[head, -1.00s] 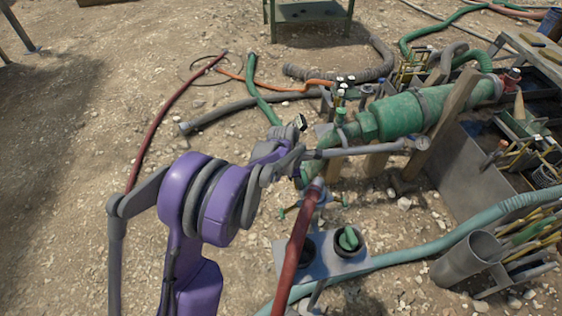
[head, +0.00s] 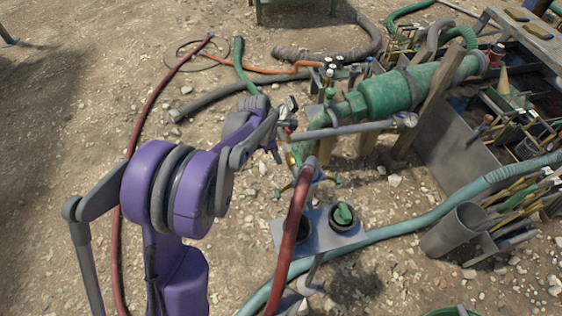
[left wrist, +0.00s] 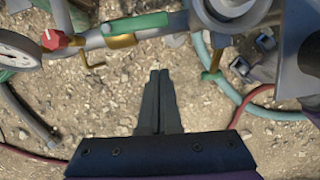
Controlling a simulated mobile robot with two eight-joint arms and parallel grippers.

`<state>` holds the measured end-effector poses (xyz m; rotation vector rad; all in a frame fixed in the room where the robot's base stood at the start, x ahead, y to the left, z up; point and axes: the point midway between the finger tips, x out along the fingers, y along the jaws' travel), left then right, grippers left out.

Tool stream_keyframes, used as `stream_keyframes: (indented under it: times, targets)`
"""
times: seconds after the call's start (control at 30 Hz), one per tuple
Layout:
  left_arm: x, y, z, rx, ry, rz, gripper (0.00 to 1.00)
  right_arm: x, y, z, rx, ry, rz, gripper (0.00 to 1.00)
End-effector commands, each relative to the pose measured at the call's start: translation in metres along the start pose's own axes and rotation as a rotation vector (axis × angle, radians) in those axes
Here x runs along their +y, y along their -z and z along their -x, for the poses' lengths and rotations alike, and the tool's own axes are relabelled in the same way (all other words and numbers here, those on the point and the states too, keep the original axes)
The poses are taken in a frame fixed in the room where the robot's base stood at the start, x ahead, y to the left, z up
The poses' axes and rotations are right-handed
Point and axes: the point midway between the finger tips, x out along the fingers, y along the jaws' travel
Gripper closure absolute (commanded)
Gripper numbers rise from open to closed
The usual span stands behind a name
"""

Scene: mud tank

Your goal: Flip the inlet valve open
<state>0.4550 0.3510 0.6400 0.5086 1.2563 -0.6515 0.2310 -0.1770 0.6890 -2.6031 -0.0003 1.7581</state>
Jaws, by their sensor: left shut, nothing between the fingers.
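The left wrist view shows a valve with a green lever handle (left wrist: 136,25) and a brass body (left wrist: 121,41) on a grey pipe. The handle lies roughly along the pipe. A red knob (left wrist: 55,40) and a round gauge (left wrist: 18,48) are left of it. My left gripper (left wrist: 158,75) is shut and empty, its tips pointing toward the pipe, below and right of the handle in that view. In the head view my left gripper (head: 276,154) is small and partly hidden, near the left end of the green pump cylinder (head: 388,94). My right gripper is not in view.
A red hose (head: 294,225) rises to the pipework close to my left arm. A grey plate with a green cap (head: 344,213) stands below. A grey tank (head: 460,155) and teal hose (head: 415,235) are at right. Open gravel lies at left.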

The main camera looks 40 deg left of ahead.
Motion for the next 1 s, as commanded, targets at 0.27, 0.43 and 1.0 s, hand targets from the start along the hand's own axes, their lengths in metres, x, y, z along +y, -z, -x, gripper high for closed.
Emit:
stream_keyframes:
  times: [0.27,0.43,1.0]
  targets:
    - [-0.001,0.000,0.040,0.000,0.000,0.000,1.00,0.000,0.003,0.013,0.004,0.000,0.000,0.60]
    - [-0.001,0.000,0.044,0.000,0.000,0.000,1.00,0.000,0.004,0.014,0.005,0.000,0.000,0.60]
    - [-0.005,-0.002,0.045,0.002,-0.003,-0.031,1.00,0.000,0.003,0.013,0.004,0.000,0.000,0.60]
